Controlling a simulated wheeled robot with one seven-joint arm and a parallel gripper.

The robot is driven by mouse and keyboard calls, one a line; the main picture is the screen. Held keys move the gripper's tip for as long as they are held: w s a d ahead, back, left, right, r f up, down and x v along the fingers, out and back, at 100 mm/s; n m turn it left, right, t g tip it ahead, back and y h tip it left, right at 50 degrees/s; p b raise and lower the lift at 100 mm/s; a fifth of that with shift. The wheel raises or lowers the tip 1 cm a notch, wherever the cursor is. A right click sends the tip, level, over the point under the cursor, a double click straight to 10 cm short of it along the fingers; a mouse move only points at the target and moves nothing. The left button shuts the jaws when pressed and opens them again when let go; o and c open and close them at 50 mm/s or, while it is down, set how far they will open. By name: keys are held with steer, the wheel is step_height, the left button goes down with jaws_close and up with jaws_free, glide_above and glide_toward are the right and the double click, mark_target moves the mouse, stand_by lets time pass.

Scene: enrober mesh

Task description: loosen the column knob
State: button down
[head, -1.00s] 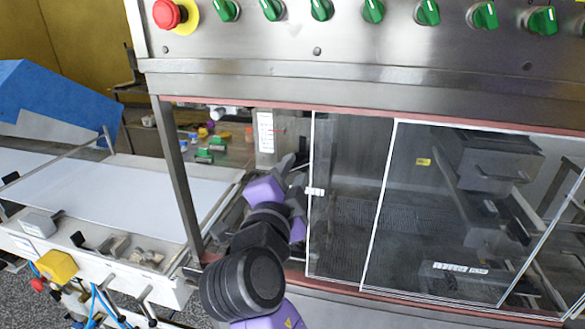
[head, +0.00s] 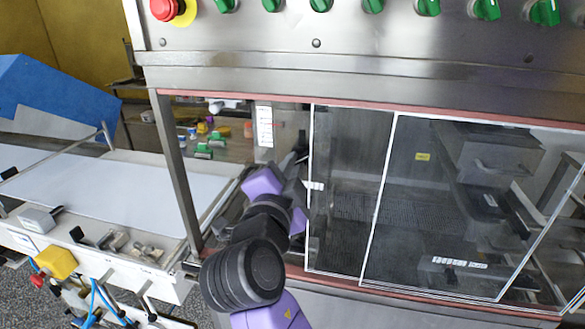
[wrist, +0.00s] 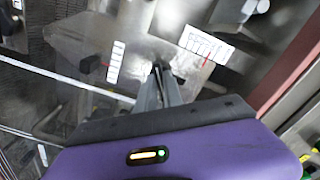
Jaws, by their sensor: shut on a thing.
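My gripper (head: 298,160) reaches through the opening at the left of the clear guard panels, beside a steel column with a white scale strip (head: 264,126). In the wrist view, my gripper's (wrist: 158,70) narrow grey fingers are close together, shut against the steel column plate. The column knob is between or behind the fingertips and cannot be made out in either view. The white scale strip with a red pointer also shows in the wrist view (wrist: 207,46), right of the fingertips.
A second white scale (wrist: 115,62) and a small black part (wrist: 89,64) lie left of the fingers. Clear guard panels (head: 345,180) stand right of my arm. A steel post (head: 176,170) and a white belt (head: 130,190) are at left.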

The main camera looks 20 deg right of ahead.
steer(key=n, duration=0.4)
steer(key=n+b, duration=0.1)
steer(key=n, duration=0.3)
steer(key=shift+s+d+f, duration=0.1)
steer(key=shift+f, duration=0.1)
steer(key=shift+n, duration=0.7)
steer(key=shift+d+n, duration=0.1)
steer(key=shift+n, duration=0.6)
steer(key=c, duration=1.5)
jaws_free()
